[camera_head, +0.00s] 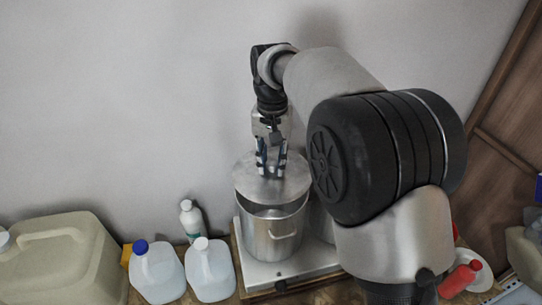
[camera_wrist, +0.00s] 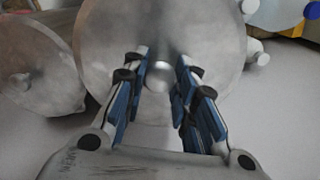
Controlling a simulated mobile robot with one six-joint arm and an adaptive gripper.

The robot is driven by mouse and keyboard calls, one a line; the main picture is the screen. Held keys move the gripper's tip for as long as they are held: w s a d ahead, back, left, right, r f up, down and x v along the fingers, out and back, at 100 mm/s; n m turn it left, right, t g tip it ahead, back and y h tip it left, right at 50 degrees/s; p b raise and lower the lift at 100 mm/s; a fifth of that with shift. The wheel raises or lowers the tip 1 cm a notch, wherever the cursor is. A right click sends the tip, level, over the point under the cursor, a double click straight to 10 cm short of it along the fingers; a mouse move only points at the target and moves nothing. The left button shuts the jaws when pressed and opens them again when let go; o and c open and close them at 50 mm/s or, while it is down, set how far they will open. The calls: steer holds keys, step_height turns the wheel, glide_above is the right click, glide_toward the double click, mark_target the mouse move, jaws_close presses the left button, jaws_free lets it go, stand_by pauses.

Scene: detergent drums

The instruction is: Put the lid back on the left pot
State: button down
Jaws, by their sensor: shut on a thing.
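My gripper (camera_head: 271,169) points down and is shut on the knob of a round metal lid (camera_head: 248,183). In the wrist view the knob (camera_wrist: 159,75) sits between the fingertips, with the lid (camera_wrist: 110,45) spread out beyond them. The lid is over the back part of the left pot (camera_head: 268,238), a shiny metal pot with a side handle. A dark strip of the pot's inside shows in front of the lid, and the lid looks raised above the rim. Whether it touches the rim at the back is hidden.
A second pot (camera_head: 320,222) stands close on the right, mostly behind my arm; its knobbed lid (camera_wrist: 40,75) shows in the wrist view. Both pots are on a pale metal base (camera_head: 262,272). Jugs (camera_head: 209,272) and a small bottle (camera_head: 190,221) stand left, a red bottle (camera_head: 460,280) right.

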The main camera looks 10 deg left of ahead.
step_height(320, 180, down, 3)
steer(key=shift+w+b, duration=0.15)
steer(key=shift+b, duration=0.95)
steer(key=shift+f+b, duration=0.35)
steer(key=shift+b, duration=0.05)
steer(key=shift+f+b, duration=0.4)
steer(key=shift+f, duration=0.6)
steer(key=shift+r+p, duration=0.1)
steer(key=shift+p, duration=0.25)
steer(key=shift+f+p, duration=0.2)
steer(key=shift+p, duration=0.1)
stand_by(0.6)
steer(key=c, duration=1.2)
jaws_free()
steer(key=shift+o, duration=0.4)
